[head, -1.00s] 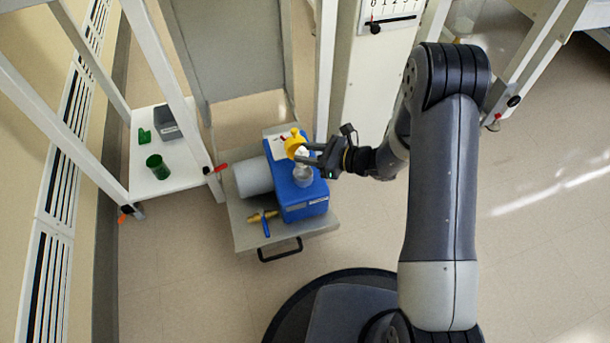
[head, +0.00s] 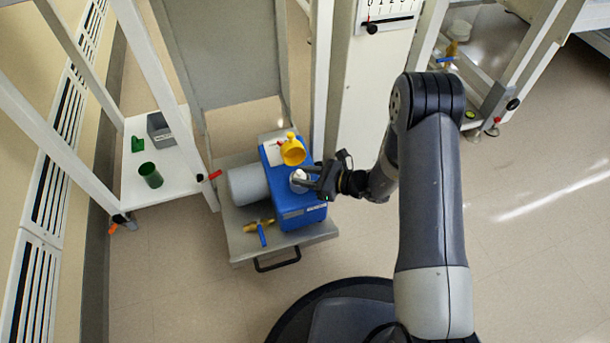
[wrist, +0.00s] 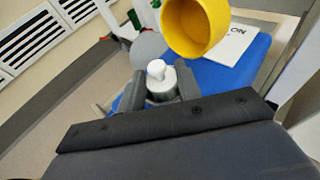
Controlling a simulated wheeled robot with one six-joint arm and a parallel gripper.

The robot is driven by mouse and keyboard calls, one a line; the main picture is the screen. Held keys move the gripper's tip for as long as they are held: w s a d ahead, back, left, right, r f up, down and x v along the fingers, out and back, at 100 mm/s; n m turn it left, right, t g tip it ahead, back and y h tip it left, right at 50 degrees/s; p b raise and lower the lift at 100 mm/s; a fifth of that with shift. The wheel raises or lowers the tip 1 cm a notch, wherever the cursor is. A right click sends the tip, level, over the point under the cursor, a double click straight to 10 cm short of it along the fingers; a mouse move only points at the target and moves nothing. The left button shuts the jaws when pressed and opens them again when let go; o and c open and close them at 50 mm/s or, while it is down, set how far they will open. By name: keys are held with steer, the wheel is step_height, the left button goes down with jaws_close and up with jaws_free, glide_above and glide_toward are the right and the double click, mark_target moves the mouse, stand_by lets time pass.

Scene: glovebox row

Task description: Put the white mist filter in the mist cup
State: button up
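The white mist filter (wrist: 157,72) is a small white piece with a round knob on top. It sits between the two fingers of my gripper (wrist: 160,88), which appear to touch it on both sides. In the head view my gripper (head: 304,178) reaches in from the right over the blue pump (head: 300,212). The filter (head: 299,175) is at the clear mist cup (head: 294,186) on top of the pump. The fingers hide most of the cup, so I cannot tell how deep the filter sits.
A yellow cup-shaped part (head: 292,152) stands just behind the filter, close to my fingers. The pump rests on a grey tray (head: 240,240) with a brass-and-blue valve (head: 260,228). A white shelf (head: 180,182) at left holds a green cup (head: 150,175) and a grey box (head: 160,129).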

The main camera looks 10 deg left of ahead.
steer(key=o, duration=0.5)
steer(key=shift+c, duration=0.2)
steer(key=shift+r, duration=0.15)
steer(key=p+v, duration=0.4)
steer(key=v, duration=0.8)
